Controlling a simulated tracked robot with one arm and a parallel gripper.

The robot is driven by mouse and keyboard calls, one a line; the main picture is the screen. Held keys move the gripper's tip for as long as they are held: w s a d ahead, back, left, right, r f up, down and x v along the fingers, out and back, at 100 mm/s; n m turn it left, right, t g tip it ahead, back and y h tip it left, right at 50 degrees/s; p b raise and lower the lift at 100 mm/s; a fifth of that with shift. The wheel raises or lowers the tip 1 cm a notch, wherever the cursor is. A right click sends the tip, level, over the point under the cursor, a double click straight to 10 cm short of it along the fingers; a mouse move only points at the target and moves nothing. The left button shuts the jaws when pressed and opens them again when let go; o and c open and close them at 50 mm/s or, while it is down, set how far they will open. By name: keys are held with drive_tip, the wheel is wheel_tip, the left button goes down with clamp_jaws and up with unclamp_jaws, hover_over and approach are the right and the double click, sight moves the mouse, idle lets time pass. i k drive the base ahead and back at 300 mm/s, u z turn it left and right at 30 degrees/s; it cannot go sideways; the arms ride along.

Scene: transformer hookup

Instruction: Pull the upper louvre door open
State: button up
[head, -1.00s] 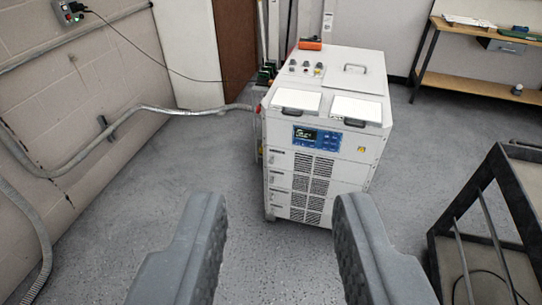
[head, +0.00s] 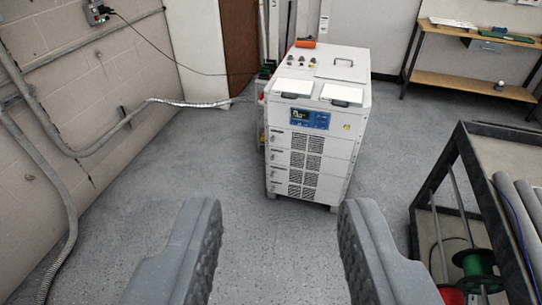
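A white cabinet (head: 335,75) stands on the grey floor ahead, a little right of centre. Its front has a blue panel with a small screen (head: 310,117) and, below it, stacked louvre doors with dark slots. The upper louvre door (head: 306,142) sits just under the blue panel and looks closed, flush with the front. Small latches or handles show at the left of the doors. My gripper (head: 279,215) is in the foreground with its two grey fingers wide apart and nothing between them. It is well short of the cabinet and touches nothing.
A dark cart (head: 462,160) with grey rolls and red and green spools (head: 474,262) stands close on the right. A block wall with conduit (head: 60,130) runs along the left. A wooden bench (head: 470,77) is at the back right. The floor before the cabinet is clear.

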sight(340, 148)
drive_tip(key=z, duration=0.05)
drive_tip(key=k, duration=0.2)
drive_tip(key=z, duration=0.45)
drive_tip(key=i, duration=3.1)
drive_tip(key=u, duration=1.75)
